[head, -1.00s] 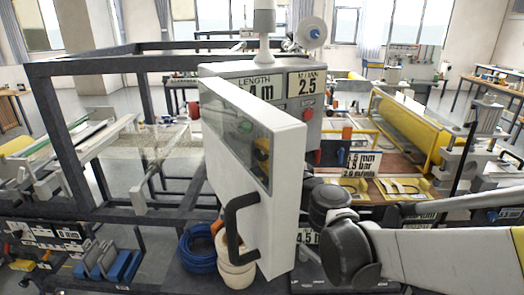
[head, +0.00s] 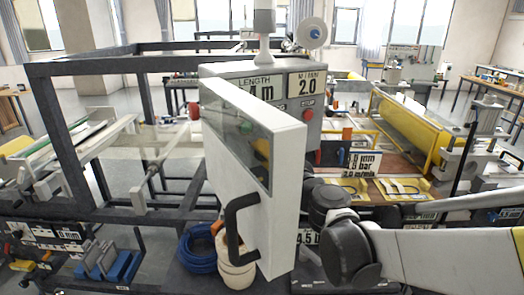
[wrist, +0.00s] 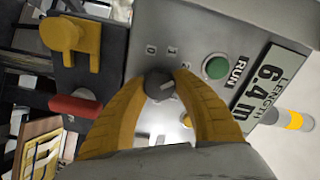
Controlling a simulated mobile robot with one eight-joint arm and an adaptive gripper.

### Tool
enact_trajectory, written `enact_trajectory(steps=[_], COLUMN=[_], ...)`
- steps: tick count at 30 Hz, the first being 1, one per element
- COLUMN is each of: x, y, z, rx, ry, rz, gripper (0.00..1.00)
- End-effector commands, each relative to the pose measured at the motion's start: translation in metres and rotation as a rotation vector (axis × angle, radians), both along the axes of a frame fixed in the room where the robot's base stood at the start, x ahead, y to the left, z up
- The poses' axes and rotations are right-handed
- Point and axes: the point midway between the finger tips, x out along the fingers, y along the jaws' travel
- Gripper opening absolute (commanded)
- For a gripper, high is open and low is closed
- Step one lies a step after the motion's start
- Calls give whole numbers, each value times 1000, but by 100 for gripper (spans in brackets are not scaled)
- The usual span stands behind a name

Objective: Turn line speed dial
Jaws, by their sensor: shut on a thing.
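The line speed dial (wrist: 158,84) is a small dark round knob with a pale pointer mark, on the grey control panel (wrist: 190,38) in the wrist view. The two yellow fingers of my gripper (wrist: 160,88) are closed around it, one on each side. The speed display (head: 307,84) on the control box reads 2.0 M/MIN. A card (head: 362,162) to the right carries the line 2.0 m/min.
A green RUN button (wrist: 215,67) and a LENGTH display (wrist: 268,85) showing 6.4 m sit beside the dial. A yellow lever (wrist: 68,36) and a red handle (wrist: 75,106) lie on the other side. The door's black handle (head: 236,228) sticks out in front.

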Motion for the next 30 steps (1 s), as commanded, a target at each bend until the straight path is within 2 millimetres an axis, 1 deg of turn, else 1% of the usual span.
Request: enact_trajectory(steps=[1, 2, 3, 4, 12, 16, 20, 27, 30], x=[1, 1, 1, 1, 0, -8, -29, -77, -91], y=[0, 0, 0, 0, 0, -5, -16, -42, -50], z=[1, 1, 1, 1, 0, 0, 0, 0, 0], rx=[1, 1, 1, 1, 1, 1, 1, 1, 1], ry=[0, 0, 0, 0, 0, 1, 1, 0, 0], rz=[0, 0, 0, 0, 0, -1, -2, -3, -3], gripper=[3, 42, 54, 56, 56, 56, 56, 56, 56])
